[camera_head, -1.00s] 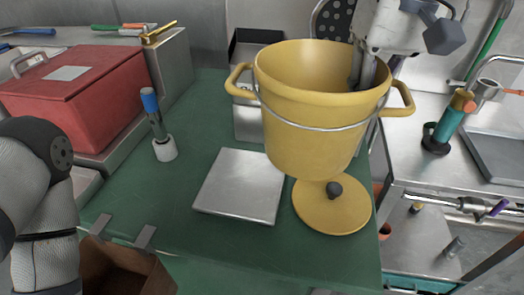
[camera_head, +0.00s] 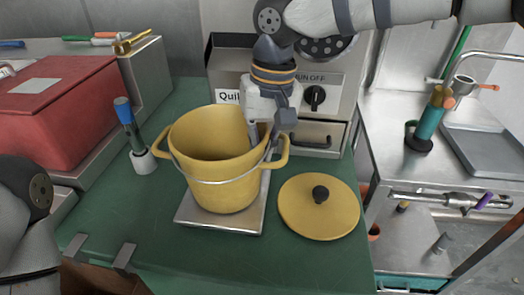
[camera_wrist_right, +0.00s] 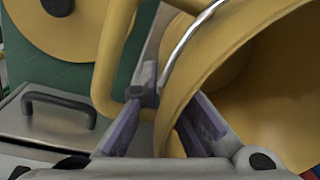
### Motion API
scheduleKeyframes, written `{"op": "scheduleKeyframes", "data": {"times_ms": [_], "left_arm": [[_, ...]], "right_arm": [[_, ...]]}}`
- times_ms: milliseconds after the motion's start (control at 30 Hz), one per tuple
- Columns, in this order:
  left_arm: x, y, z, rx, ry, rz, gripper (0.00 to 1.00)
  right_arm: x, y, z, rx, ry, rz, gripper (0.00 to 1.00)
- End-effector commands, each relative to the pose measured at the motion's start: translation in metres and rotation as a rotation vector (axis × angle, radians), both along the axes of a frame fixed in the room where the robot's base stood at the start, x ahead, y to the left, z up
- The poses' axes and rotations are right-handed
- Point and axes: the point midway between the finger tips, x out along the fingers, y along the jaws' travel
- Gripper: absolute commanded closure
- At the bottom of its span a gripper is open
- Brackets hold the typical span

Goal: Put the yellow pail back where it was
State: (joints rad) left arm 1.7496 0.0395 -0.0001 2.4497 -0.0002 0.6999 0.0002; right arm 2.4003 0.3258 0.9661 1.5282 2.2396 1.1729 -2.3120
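The yellow pail (camera_head: 223,165) stands upright on the square silver plate (camera_head: 190,215) on the green table. Its wire bail hangs across its front. My right gripper (camera_head: 268,140) reaches down at the pail's right rim. In the right wrist view, its fingers (camera_wrist_right: 172,122) straddle the pail wall (camera_wrist_right: 200,75), one inside and one outside, and look closed on it. One side handle shows beside the outer finger. The yellow lid (camera_head: 318,212) with a black knob lies flat on the table, right of the plate. My left gripper is out of view; only its arm shows at the left edge.
A grey machine with a black knob (camera_head: 314,97) and a drawer stands behind the pail. A blue-topped brush (camera_head: 133,135) stands left of it. A red box (camera_head: 55,105) is at the left. A steel counter (camera_head: 400,165) is at the right. A brown bin hangs at the front edge.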

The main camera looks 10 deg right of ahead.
Motion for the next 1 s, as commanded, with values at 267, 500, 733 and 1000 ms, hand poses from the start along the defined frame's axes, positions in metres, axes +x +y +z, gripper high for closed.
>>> {"op": "scheduleKeyframes", "data": {"times_ms": [267, 500, 733, 1000], "left_arm": [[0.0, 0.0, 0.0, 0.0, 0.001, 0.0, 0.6], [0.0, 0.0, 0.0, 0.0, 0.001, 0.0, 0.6], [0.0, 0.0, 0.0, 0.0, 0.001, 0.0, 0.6], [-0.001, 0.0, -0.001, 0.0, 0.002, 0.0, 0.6]], "right_arm": [[0.0, 0.0, -0.004, 0.0, 0.0, 0.0, 0.75], [0.0, 0.0, -0.003, 0.0, 0.0, 0.0, 0.75], [0.001, -0.004, 0.038, 0.003, -0.003, -0.003, 0.75], [0.002, -0.011, 0.104, 0.002, -0.001, -0.002, 0.75]]}}
